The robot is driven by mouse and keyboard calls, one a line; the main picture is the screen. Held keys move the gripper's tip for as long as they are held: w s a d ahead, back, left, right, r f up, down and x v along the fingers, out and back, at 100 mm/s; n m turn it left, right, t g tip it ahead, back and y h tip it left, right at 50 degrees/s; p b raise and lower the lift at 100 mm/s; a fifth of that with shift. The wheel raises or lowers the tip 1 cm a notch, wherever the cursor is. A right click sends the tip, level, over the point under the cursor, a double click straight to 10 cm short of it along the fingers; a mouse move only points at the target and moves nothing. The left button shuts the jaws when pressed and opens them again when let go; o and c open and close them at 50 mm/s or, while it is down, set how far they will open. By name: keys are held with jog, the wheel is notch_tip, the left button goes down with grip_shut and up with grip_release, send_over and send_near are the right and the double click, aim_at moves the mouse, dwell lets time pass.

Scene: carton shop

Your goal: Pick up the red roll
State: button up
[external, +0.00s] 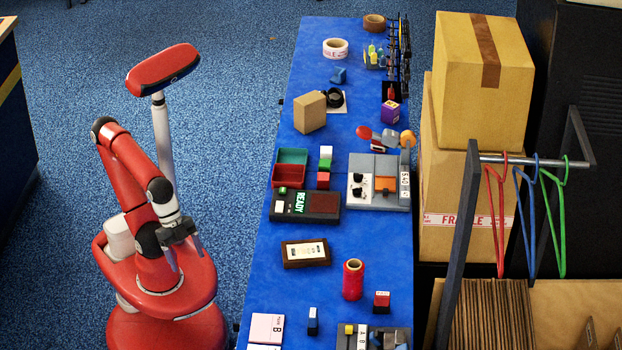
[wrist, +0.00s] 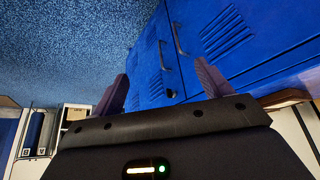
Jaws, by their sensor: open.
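The red roll (external: 352,280) stands upright on the blue table (external: 262,290), toward the near right part of the tabletop. My gripper (external: 176,262) hangs beside my base, left of the table and apart from the roll, with floor between it and the table edge. In the wrist view my gripper (wrist: 160,88) has its two fingers spread wide with nothing between them. The wrist view faces blue cabinet doors (wrist: 200,50) and the floor, and the roll does not show there.
A dark framed display (external: 306,253) lies left of the roll. A small red block (external: 381,302) stands close on its right. A black READY device (external: 305,206) lies farther back. A clothes rail (external: 535,158) stands right of the table.

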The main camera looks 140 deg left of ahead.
jog(key=w+a+r+n+b, duration=0.1)
jog(key=w+a+r, duration=0.4)
jog(key=w, duration=0.4)
jog(key=w+a+r, duration=0.4)
jog(key=w+a, duration=0.1)
jog(key=w, duration=0.4)
jog(key=w+a+r+n+b, duration=0.1)
jog(key=w+a+r, duration=0.4)
jog(key=w, duration=0.5)
jog(key=y, duration=0.1)
send_near(362, 292)
jog(key=shift+t, duration=0.4)
jog(key=x, duration=0.4)
jog(key=shift+d+f+b, duration=0.15)
jog(key=shift+f+b, duration=0.15)
jog(key=shift+f, duration=0.1)
jog(key=shift+s, duration=0.1)
jog(key=c, duration=1.2)
jog(key=shift+r, duration=0.1)
